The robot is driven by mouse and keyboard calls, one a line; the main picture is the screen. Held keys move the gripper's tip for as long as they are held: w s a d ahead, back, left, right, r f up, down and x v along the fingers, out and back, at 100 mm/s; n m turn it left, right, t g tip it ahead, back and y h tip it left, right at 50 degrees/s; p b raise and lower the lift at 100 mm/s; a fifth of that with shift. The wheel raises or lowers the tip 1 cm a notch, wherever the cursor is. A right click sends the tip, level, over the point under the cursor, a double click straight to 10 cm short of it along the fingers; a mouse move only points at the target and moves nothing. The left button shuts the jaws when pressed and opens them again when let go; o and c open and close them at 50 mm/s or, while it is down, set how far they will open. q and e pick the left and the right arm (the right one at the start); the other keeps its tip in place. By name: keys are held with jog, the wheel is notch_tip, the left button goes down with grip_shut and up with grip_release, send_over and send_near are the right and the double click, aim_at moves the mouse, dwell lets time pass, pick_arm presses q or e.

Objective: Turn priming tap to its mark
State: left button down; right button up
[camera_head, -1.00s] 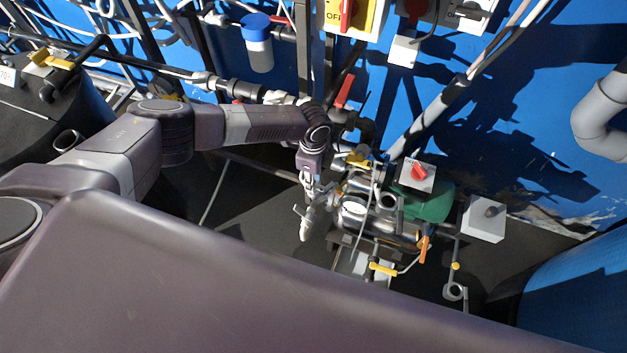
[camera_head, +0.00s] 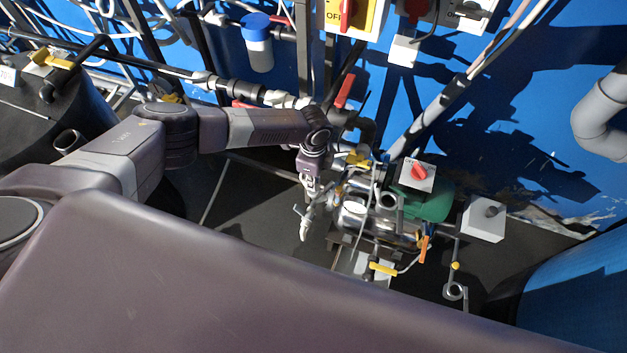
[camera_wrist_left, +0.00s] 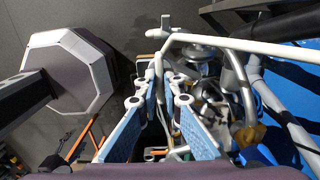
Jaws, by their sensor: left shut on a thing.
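My left gripper (camera_head: 307,208) reaches down at the left side of the pump pipework in the head view. In the left wrist view its two blue-padded fingers (camera_wrist_left: 160,92) converge on a narrow pale piece (camera_wrist_left: 158,68) beside a white pipe. The gripper is shut on this piece, which seems to be the priming tap's handle; the fingers hide most of it. The tap's mark cannot be made out. My right gripper is not in view.
The pump (camera_head: 428,205) is green, with pipes around it. Nearby are a yellow handle (camera_head: 383,269), an orange handle (camera_head: 424,246) and a box with a red knob (camera_head: 417,174). A blue wall (camera_head: 540,110) stands behind. Dark floor (camera_head: 250,225) is open to the left.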

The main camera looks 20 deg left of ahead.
pick_arm(q)
jog(key=n+p, duration=0.2)
jog(key=n, duration=0.3)
jog(key=shift+r, duration=0.1)
jog(key=n+p, duration=0.2)
jog(key=n, duration=0.3)
jog(key=shift+d+n, duration=0.1)
jog(key=shift+n, duration=0.2)
jog(key=n+p, duration=0.1)
jog(key=n, duration=0.2)
jog(key=shift+n, duration=0.3)
jog(key=shift+n+p, duration=0.8)
jog(key=shift+n, duration=1)
jog(key=shift+w, duration=0.1)
jog(key=c, duration=2.1)
grip_release()
